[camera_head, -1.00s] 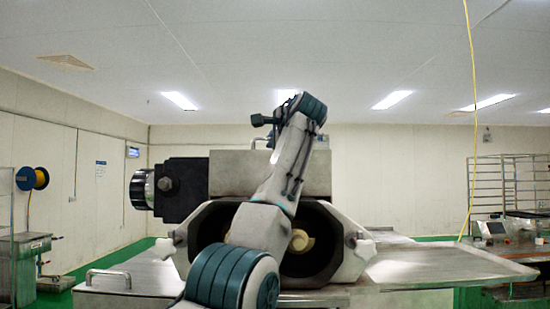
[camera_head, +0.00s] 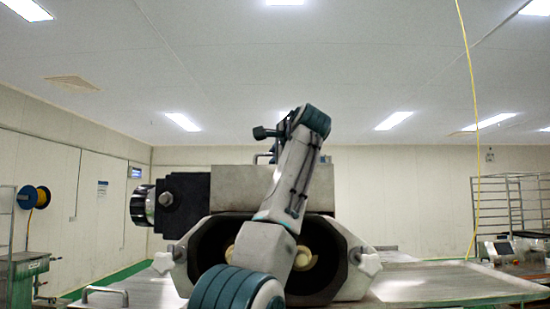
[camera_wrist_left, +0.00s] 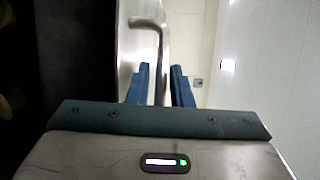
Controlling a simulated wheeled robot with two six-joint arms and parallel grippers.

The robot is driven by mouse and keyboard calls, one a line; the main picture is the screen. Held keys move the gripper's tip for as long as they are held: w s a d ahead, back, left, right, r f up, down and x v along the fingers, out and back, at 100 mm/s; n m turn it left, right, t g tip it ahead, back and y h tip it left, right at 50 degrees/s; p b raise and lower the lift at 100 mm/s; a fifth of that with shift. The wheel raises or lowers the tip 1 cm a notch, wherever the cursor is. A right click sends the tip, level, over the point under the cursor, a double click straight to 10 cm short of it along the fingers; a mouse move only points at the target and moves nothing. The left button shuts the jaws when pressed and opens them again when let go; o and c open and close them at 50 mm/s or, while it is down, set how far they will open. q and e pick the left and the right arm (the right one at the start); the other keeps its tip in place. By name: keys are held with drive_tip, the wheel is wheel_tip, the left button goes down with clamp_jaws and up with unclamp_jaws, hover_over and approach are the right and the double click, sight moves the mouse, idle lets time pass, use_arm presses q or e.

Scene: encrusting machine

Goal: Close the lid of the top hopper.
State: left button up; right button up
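The encrusting machine stands in front of me, with its box-shaped top part (camera_head: 240,188) above a dark front opening. A metal handle (camera_head: 262,157) shows small at the top edge, partly behind my left arm. In the left wrist view, a bent metal handle (camera_wrist_left: 150,22) stands off a steel surface (camera_wrist_left: 128,45), which looks like the hopper lid. My left gripper (camera_wrist_left: 162,70) has its two blue fingers apart, with the handle bar running between them. I cannot tell whether they touch it. How far the lid stands open is unclear. My right gripper is out of view.
Pale rounded parts (camera_head: 305,258) sit inside the front opening. White star knobs (camera_head: 370,264) flank it. A steel table (camera_head: 450,283) spreads to the right, with racks (camera_head: 515,205) behind. A yellow cable (camera_head: 473,130) hangs at right. A dark area fills the left of the wrist view.

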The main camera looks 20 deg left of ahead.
use_arm(q)
drive_tip(key=b+v, duration=0.4)
drive_tip(key=v, duration=0.6)
drive_tip(key=shift+d, duration=0.1)
